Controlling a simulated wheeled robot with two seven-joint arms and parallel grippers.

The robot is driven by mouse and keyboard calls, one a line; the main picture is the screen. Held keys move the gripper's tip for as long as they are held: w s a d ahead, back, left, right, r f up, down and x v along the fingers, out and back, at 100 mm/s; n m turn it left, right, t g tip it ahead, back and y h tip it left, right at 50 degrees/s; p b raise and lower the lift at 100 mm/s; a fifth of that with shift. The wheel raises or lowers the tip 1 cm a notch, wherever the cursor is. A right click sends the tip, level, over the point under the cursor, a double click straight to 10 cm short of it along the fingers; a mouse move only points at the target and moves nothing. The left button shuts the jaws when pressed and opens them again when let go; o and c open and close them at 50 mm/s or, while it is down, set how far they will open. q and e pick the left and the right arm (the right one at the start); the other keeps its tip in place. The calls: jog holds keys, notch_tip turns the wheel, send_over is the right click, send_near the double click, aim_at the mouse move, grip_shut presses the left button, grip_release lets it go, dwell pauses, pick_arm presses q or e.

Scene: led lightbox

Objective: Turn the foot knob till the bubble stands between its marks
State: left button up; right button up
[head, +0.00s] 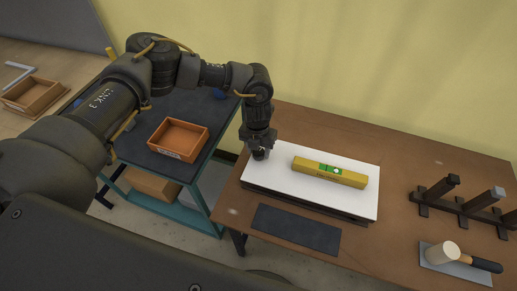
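A yellow spirit level (308,171) lies on a white plate (290,198) on the wooden table. Its green vial (331,169) shows a pale spot near its right part; the bubble and its marks are too small to read. My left gripper (260,155) points down at the plate's left back corner, left of the level. The foot knob cannot be made out there; the gripper may hide it. Whether the fingers are open or shut does not show. My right gripper is not in view.
A dark mat (297,228) lies in front of the plate. A mallet (444,253) lies on a grey sheet at the right, near a dark rack (462,208). A cart with an orange tray (179,138) stands left of the table, across a gap.

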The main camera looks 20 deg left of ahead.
pick_arm(q)
jog(key=c, duration=0.6)
jog(key=shift+c, duration=0.2)
jog(key=shift+n, duration=0.4)
jog(key=n+p, duration=0.1)
jog(key=n, duration=0.2)
jog(key=shift+n, duration=0.4)
jog(key=n+p, duration=0.2)
jog(key=n, duration=0.2)
jog(key=shift+s+r, duration=0.1)
jog(key=shift+s, duration=0.05)
jog(key=n+p, duration=0.3)
jog(key=n, duration=0.3)
jog(key=shift+p, duration=0.35)
jog(key=n+p, duration=0.2)
jog(key=n, duration=0.1)
jog(key=shift+s+f+n+p, duration=0.1)
jog(key=shift+f+n+p, duration=0.1)
jog(key=shift+n+p, duration=0.85)
jog(key=shift+f, duration=0.1)
